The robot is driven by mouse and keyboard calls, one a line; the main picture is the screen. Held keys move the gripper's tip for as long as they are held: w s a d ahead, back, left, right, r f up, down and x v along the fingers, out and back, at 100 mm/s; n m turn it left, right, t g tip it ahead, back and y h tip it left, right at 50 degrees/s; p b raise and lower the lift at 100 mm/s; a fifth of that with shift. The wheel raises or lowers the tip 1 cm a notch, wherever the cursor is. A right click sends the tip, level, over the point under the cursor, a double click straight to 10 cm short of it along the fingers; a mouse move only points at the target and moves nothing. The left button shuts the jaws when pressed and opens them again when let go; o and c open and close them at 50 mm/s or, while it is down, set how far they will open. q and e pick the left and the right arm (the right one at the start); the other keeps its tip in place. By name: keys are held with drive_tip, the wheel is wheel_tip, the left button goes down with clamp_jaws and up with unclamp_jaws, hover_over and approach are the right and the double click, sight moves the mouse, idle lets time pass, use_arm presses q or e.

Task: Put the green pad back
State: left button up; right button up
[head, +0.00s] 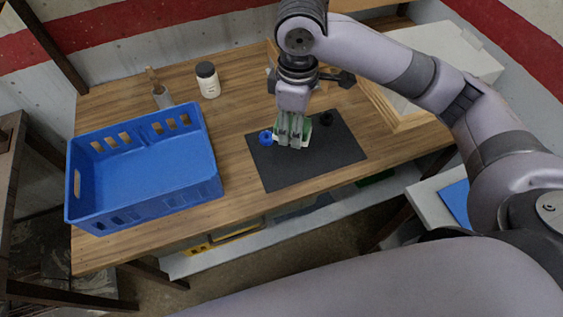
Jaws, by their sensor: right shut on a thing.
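My right gripper (292,143) reaches down from above onto the dark mat (310,168) on the wooden table. It is shut on the green pad (307,131), whose green edge shows behind and beside the fingers. The fingers hide most of the pad. I cannot tell whether the pad touches the mat. A small white part shows at the left of the fingers. My left gripper is out of view.
A blue knob-like piece (265,138) and a black round piece (326,119) flank the gripper. An empty blue crate (220,188) stands at the left, with a white jar (208,80) behind it.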

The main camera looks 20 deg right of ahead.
drive_tip(key=n, duration=0.2)
drive_tip(key=w+a+r+n, duration=0.1)
drive_tip(key=n, duration=0.1)
drive_tip(key=w+a+r+n+p, duration=0.1)
drive_tip(key=n, duration=0.1)
drive_tip(key=shift+w+a, duration=0.2)
drive_tip(key=shift+w+n, duration=0.1)
drive_tip(key=shift+n, duration=0.3)
drive_tip(key=shift+a+f, duration=0.1)
drive_tip(key=shift+f, duration=0.25)
drive_tip(key=p, duration=0.2)
approach(279, 170)
wheel_tip(279, 170, down, 5)
drive_tip(key=shift+f, duration=0.15)
drive_tip(key=shift+w+f, duration=0.1)
drive_tip(key=shift+f, duration=0.45)
drive_tip(key=shift+f, duration=0.15)
drive_tip(key=o, duration=1.1)
